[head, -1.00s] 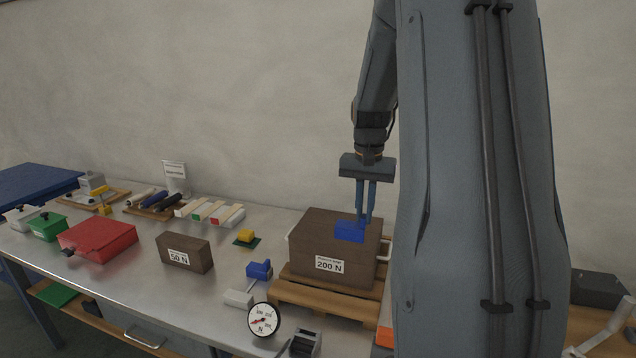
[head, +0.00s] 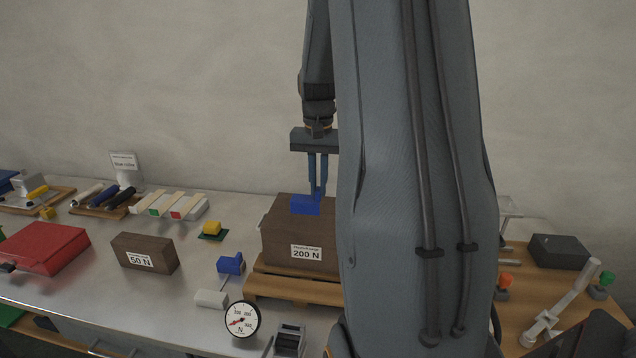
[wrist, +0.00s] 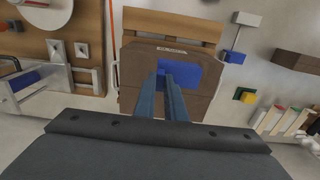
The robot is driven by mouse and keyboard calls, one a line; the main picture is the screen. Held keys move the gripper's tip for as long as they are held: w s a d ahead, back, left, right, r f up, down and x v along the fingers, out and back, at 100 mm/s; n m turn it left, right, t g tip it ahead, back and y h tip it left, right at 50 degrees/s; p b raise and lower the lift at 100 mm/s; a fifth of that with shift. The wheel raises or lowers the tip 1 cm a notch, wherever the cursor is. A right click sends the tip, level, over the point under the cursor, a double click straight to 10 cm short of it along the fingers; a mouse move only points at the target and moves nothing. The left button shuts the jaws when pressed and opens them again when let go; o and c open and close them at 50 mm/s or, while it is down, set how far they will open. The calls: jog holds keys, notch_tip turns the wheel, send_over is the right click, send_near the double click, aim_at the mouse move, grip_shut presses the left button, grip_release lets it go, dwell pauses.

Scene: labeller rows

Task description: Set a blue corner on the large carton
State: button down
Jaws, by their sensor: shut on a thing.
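The large brown carton (head: 284,237), labelled 200 N, stands on a wooden pallet (head: 290,288). My gripper (head: 317,193) points down at the carton top and is shut on this blue corner. Whether the corner bears on the carton cannot be told for sure. A second blue piece (head: 231,264) lies on the bench left of the pallet. My arm hides the carton's right side in the head view.
A small carton (head: 145,252) labelled 50 N, a red case (head: 42,247), a dial gauge (head: 242,319) and a yellow block (head: 212,227) stand on the metal bench. A wooden surface with tools (head: 527,290) lies right. Bare bench shows around the small carton.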

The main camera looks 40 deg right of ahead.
aim_at(318, 199)
jog(key=shift+f+b, duration=1.15)
jog(key=shift+f, duration=1.65)
jog(key=shift+p, duration=0.7)
jog(key=shift+f+b, duration=0.85)
jog(key=shift+f, duration=1.2)
jog(key=c, duration=1.7)
grip_release()
jog(key=shift+c, duration=0.2)
jog(key=shift+r, duration=0.1)
notch_tip(318, 199, up, 8)
jog(key=shift+f+b, duration=0.2)
jog(key=shift+b, duration=1.05)
